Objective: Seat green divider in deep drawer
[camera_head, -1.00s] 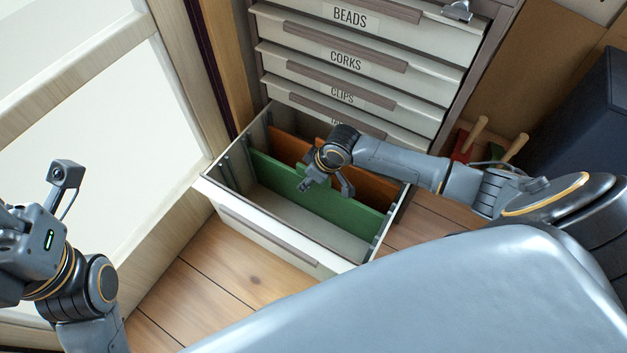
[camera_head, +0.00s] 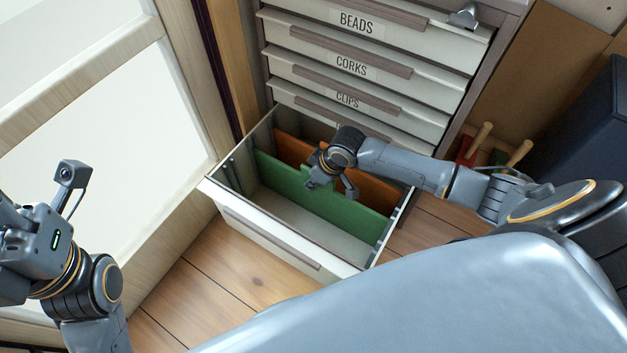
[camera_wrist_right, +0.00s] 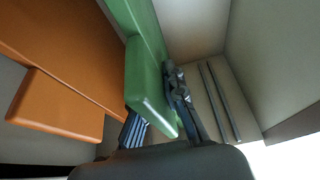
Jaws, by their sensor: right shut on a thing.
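The deep drawer (camera_head: 222,199) stands open at the bottom of the cabinet. The green divider (camera_head: 280,180) stands across it, in front of an orange divider (camera_head: 375,190). My right gripper (camera_head: 330,182) is over the drawer, shut on the green divider's upper edge. In the right wrist view the green divider (camera_wrist_right: 148,90) passes between the fingers (camera_wrist_right: 158,112), with the orange divider (camera_wrist_right: 60,60) beside it. Upright ribs (camera_wrist_right: 220,100) show on a drawer wall. Whether the green divider's bottom touches the floor is hidden. My left gripper's fingers are out of view; only its wrist and camera show.
Shut drawers labelled BEADS, CORKS and CLIPS (camera_head: 347,100) rise above the open one. A dark box (camera_head: 590,125) and tools with wooden handles (camera_head: 481,138) stand right of the cabinet. A pale framed panel (camera_head: 100,120) is at left. Wooden floor (camera_head: 200,270) lies in front.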

